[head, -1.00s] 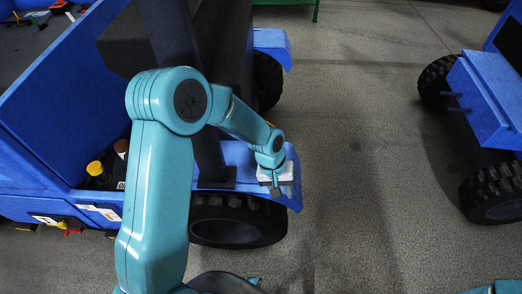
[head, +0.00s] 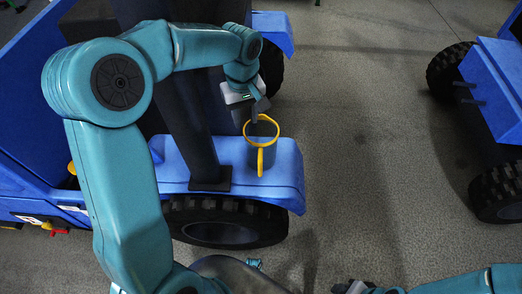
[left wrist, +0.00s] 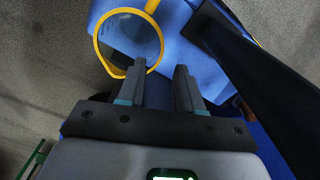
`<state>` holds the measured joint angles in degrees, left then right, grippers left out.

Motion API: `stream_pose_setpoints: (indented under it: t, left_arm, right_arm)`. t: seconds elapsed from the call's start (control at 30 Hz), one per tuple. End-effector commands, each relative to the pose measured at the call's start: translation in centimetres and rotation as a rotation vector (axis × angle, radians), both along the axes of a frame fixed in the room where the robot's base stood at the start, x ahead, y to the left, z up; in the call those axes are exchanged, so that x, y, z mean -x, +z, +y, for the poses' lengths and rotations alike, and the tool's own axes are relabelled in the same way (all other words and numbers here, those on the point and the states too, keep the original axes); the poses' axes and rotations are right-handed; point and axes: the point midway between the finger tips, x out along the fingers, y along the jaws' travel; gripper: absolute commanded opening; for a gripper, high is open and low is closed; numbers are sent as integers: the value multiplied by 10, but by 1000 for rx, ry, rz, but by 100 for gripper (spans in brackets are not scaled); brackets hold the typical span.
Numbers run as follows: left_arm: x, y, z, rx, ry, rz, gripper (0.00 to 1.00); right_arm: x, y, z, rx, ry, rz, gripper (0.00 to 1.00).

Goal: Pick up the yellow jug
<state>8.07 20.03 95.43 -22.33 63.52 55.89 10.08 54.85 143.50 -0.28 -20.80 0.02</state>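The yellow jug (head: 260,158) stands on the blue fender in the head view. Its rim and handle are yellow and its body looks grey or see-through. The handle faces the near side. My left gripper (head: 256,108) is at the far side of the rim, with its fingertips close to it. In the left wrist view the jug (left wrist: 130,40) lies up and left of the fingers. The left gripper (left wrist: 157,76) is open there, with nothing between its fingers; I cannot tell if the left finger touches the rim. My right gripper (head: 352,287) shows only partly at the bottom edge.
The blue fender (head: 285,175) sits over a black wheel (head: 222,230). A dark post (head: 192,130) rises beside the jug on the left. Another blue vehicle (head: 492,88) is at the right. Grey floor (head: 365,150) lies open between them.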

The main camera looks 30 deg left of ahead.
Motion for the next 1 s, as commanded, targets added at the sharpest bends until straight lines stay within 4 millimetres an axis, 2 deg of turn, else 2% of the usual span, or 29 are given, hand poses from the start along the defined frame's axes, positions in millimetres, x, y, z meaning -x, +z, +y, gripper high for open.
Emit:
stream_pose_setpoints:
  t: [0.03,0.1,0.37,0.6,0.7,0.93,0.97,1.0]
  left_arm:
    - [1,-13,-1,0,0,3,35]
    - [1,-26,-1,0,-1,2,35]
    - [-1,-49,-2,1,-2,1,35]
    - [-4,-87,-2,0,-1,1,35]
    - [-4,-95,-2,1,-1,1,35]
    - [-5,-96,-2,0,-1,-2,35]
    - [-5,-96,-2,0,-1,-2,28]
    - [-5,-96,-2,0,-2,-2,16]
  right_arm:
    - [0,-4,0,0,0,0,43]
    - [0,-5,0,0,0,0,43]
    - [0,-8,0,0,0,0,43]
    - [0,-12,0,0,0,0,43]
    - [0,-13,0,0,0,0,43]
    - [0,-13,0,0,0,0,43]
    - [0,-13,0,0,0,0,43]
    - [0,-13,0,0,0,0,43]
